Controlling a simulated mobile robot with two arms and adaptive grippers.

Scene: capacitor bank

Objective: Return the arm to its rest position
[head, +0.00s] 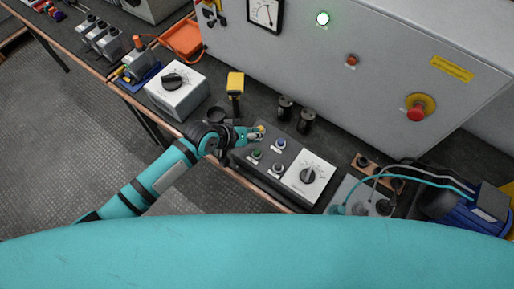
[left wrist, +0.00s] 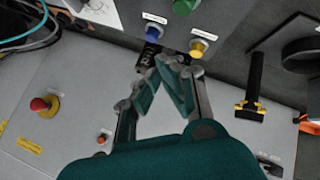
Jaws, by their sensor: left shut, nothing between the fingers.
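My left arm (head: 140,190) comes in from the left and reaches over the workbench. My left gripper (head: 258,133) is at the back left corner of a dark button box, beside its yellow button. In the left wrist view my left gripper (left wrist: 172,62) has its fingertips together with nothing between them. The tips are close to the yellow button (left wrist: 198,47); whether they touch it I cannot tell. The button box (head: 265,160) also carries a green button (head: 257,154), a blue button (head: 280,145) and a white dial panel (head: 308,177). My right gripper is not in view.
A yellow-topped tool (head: 235,84), a white dial box (head: 177,90) and dark cylinders (head: 285,108) stand nearby. A blue motor with cables (head: 470,205) is at right.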

